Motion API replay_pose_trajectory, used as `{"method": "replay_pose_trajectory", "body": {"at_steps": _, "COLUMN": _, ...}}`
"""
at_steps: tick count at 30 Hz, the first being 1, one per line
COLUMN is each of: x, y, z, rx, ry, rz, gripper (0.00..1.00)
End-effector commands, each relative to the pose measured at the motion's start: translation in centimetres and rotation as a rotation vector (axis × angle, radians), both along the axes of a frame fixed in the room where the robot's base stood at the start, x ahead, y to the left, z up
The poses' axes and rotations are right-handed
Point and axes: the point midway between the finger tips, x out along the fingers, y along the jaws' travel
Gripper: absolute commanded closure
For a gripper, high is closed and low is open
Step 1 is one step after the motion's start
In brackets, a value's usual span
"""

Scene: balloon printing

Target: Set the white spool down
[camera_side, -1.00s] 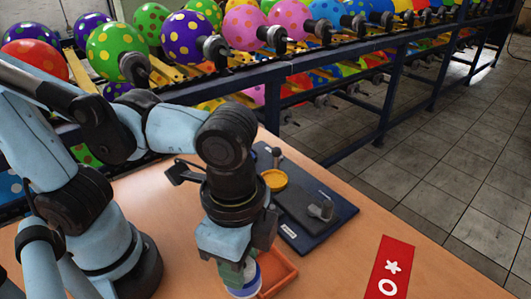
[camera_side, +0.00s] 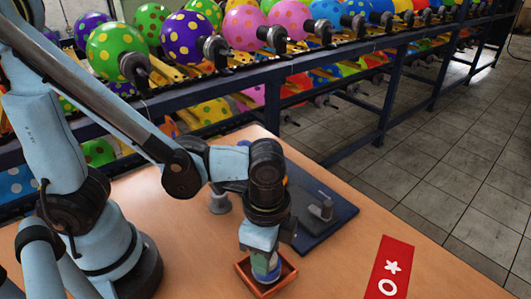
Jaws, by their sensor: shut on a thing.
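My gripper (camera_side: 263,262) points down over the small orange-red tray (camera_side: 245,275) near the front edge of the picture. It is shut on the white spool (camera_side: 267,277), of which only a small white and blue part shows below the fingers. The spool is within the tray's outline, low down between its walls. I cannot tell whether it touches the tray floor.
A dark blue board (camera_side: 340,217) with a grey fitting (camera_side: 322,210) lies behind and right of my gripper. A small grey object (camera_side: 219,202) stands left of the arm. A red card (camera_side: 390,268) lies at the right. Racks of spotted balloons line the back.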

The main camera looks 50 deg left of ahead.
Motion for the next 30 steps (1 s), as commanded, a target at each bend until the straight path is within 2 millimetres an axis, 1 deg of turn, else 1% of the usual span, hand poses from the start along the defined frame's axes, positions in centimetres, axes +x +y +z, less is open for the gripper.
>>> {"method": "replay_pose_trajectory", "body": {"at_steps": 13, "x": -0.02, "y": -0.01, "z": -0.55, "rx": 0.000, "ry": 0.000, "rz": 0.000, "gripper": 0.85}}
{"method": "replay_pose_trajectory", "body": {"at_steps": 14, "x": -0.02, "y": -0.01, "z": -0.58, "rx": 0.000, "ry": 0.000, "rz": 0.000, "gripper": 0.58}}
{"method": "replay_pose_trajectory", "body": {"at_steps": 18, "x": -0.02, "y": 0.00, "z": -0.55, "rx": 0.000, "ry": 0.000, "rz": 0.000, "gripper": 0.36}}
{"method": "replay_pose_trajectory", "body": {"at_steps": 19, "x": -0.02, "y": 0.00, "z": -0.54, "rx": 0.000, "ry": 0.000, "rz": 0.000, "gripper": 0.34}}
{"method": "replay_pose_trajectory", "body": {"at_steps": 30, "x": -0.03, "y": -0.01, "z": -0.22, "rx": 0.000, "ry": 0.000, "rz": 0.000, "gripper": 0.34}}
